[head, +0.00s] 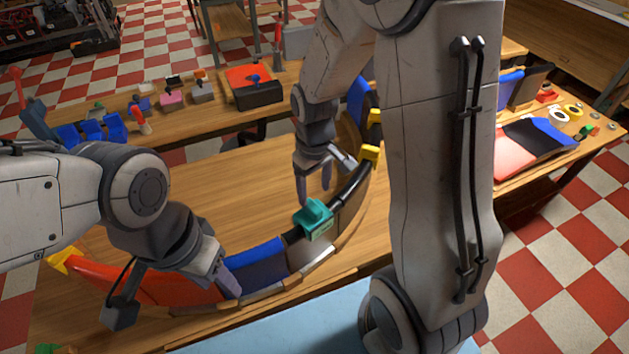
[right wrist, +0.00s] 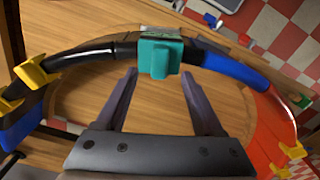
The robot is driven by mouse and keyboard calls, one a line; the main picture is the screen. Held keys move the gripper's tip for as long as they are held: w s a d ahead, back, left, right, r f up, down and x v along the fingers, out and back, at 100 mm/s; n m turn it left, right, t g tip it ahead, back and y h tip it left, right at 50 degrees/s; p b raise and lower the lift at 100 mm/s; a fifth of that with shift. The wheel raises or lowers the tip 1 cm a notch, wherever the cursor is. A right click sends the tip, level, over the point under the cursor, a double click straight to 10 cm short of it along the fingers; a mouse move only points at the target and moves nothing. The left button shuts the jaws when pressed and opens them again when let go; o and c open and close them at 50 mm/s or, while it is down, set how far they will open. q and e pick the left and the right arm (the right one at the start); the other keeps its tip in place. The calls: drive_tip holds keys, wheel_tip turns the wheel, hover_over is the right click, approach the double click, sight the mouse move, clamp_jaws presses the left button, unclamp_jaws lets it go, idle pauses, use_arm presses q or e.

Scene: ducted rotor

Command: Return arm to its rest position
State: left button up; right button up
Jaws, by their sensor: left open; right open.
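A curved duct ring lies on the wooden table, with a red section (head: 150,285), a blue section (head: 258,262) and a black section (head: 352,187). A teal clamp (head: 315,220) sits on the ring between the blue and black sections; it also shows in the right wrist view (right wrist: 160,55). My right gripper (head: 328,178) is open and empty, just inside the ring near the teal clamp. Its two fingers (right wrist: 160,100) are apart in the right wrist view, with bare table between them. My left gripper (head: 228,275) is open, close to the ring where red meets blue.
Yellow clips (head: 369,155) sit along the ring. A back table holds blue parts (head: 100,128) and a red-and-black box (head: 253,86). A right table carries a red and blue panel (head: 535,147) and rolls of tape. The table inside the ring is clear.

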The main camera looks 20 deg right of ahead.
drive_tip(key=shift+r, duration=1.6)
drive_tip(key=s+a+r+n+b, duration=0.1)
drive_tip(key=s+a, duration=0.5)
drive_tip(key=s, duration=0.3)
drive_tip(key=s+a+r+n+y+b, duration=0.1)
drive_tip(key=s+a+r+n+b, duration=0.1)
drive_tip(key=s+a, duration=0.4)
drive_tip(key=s, duration=0.3)
drive_tip(key=shift+a+r, duration=0.2)
drive_tip(key=shift+a, duration=0.1)
drive_tip(key=shift+w, duration=0.1)
